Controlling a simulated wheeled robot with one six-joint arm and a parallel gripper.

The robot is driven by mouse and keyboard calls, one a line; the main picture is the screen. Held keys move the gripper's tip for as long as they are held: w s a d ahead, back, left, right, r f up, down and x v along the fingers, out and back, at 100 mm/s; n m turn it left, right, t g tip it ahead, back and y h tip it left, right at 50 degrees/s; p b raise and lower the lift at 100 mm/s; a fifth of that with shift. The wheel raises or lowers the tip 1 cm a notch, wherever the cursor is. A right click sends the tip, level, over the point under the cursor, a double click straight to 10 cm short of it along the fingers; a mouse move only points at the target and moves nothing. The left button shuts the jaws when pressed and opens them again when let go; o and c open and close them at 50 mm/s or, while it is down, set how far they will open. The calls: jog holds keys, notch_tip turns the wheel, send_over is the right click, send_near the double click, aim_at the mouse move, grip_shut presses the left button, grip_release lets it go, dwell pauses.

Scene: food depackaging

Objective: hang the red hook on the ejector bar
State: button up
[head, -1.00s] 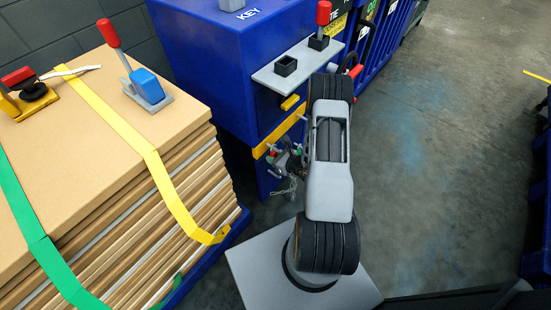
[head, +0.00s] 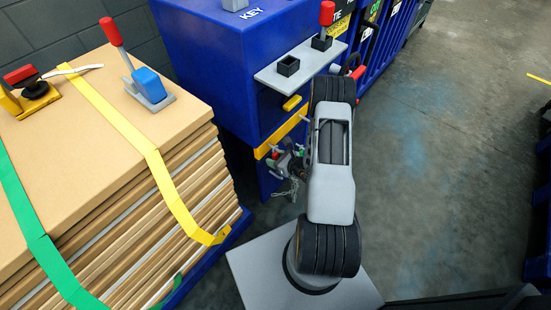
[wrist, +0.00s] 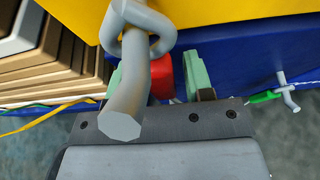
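A grey peg juts from the yellow bar (wrist: 235,12) towards my wrist camera, its blunt end (wrist: 120,125) large in the wrist view. The bar also shows in the head view (head: 282,136) on the blue cabinet's side. A grey curl (wrist: 162,40) loops beside or around the peg; contact is unclear. The hook's red part (wrist: 163,76) sits between the green-padded fingers of my gripper (wrist: 157,80). A gap shows between it and the right finger, so the gripper looks open around it. The peg hides the left side. In the head view my gripper (head: 278,160) is small beside the cabinet.
Another grey peg (wrist: 287,92) with a green piece (wrist: 262,97) is at the right of the wrist view. Stacked boards (head: 150,225) with yellow and green straps stand left of the cabinet (head: 205,65). Open floor (head: 440,170) lies to the right.

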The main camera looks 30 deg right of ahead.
jog(key=shift+o, duration=0.8)
